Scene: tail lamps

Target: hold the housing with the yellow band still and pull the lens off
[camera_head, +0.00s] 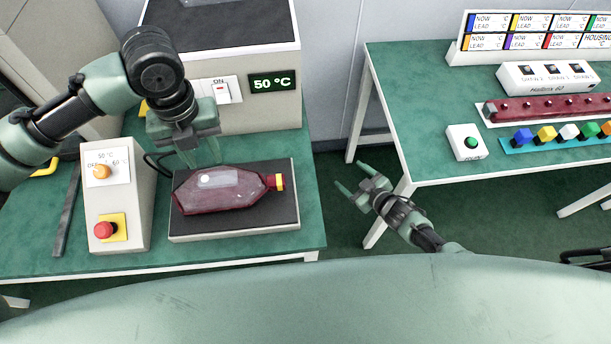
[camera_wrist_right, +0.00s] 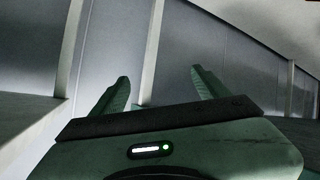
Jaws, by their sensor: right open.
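A tail lamp lies on the dark pad (camera_head: 284,215) of a low white block on the left table. Its dark red glossy lens (camera_head: 222,193) faces up, with a pale patch on top. A yellow band (camera_head: 279,182) is around its narrow right end. The rest of the housing is mostly hidden under the lens. My left gripper (camera_head: 203,160) points down just behind the lamp, fingers apart, with nothing visible between them; whether it touches the lamp I cannot tell. My right gripper (camera_head: 350,188) is open and empty, right of the pad between the tables; its fingers also show in the right wrist view (camera_wrist_right: 160,88).
A control box (camera_head: 120,200) with an orange knob and red button stands left of the pad. Behind is a machine (camera_head: 225,115) reading 50 °C.

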